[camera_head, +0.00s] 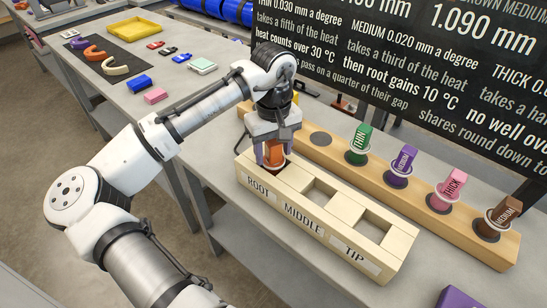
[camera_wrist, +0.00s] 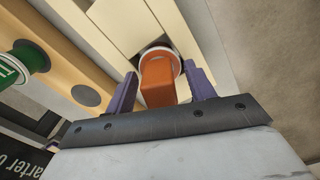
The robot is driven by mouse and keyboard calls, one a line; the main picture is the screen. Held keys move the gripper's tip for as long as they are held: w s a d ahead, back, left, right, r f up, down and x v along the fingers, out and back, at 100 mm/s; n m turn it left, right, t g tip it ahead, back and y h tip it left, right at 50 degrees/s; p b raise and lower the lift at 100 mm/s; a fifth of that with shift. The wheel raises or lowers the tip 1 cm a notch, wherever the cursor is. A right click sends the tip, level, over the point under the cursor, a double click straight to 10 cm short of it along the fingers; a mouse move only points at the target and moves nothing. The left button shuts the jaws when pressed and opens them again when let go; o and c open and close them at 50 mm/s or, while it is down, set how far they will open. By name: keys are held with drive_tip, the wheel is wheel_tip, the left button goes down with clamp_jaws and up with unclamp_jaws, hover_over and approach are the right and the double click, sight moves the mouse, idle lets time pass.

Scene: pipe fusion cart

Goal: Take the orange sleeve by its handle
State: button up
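The orange sleeve (camera_head: 274,152) stands in the compartment labelled ROOT of the pale wooden block (camera_head: 348,263). In the wrist view its orange handle (camera_wrist: 157,82) points up between my fingers, with a pale ring around its base. My gripper (camera_head: 272,157) is over the ROOT compartment, pointing down. In the wrist view my gripper (camera_wrist: 160,74) has one purple finger on each side of the handle. A gap shows between the left finger and the handle; the right finger is closer, and I cannot tell whether it touches. The fingers are open.
A wooden rack (camera_head: 408,195) behind the block holds green (camera_head: 360,138), purple (camera_head: 402,160), pink (camera_head: 449,185) and brown (camera_head: 504,212) sleeves, with an empty round spot (camera_head: 320,139) at left. The MIDDLE and TIP compartments are empty. A black sign (camera_head: 420,70) stands behind.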

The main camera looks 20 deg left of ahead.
drive_tip(key=c, duration=1.1)
drive_tip(key=shift+r, duration=0.15)
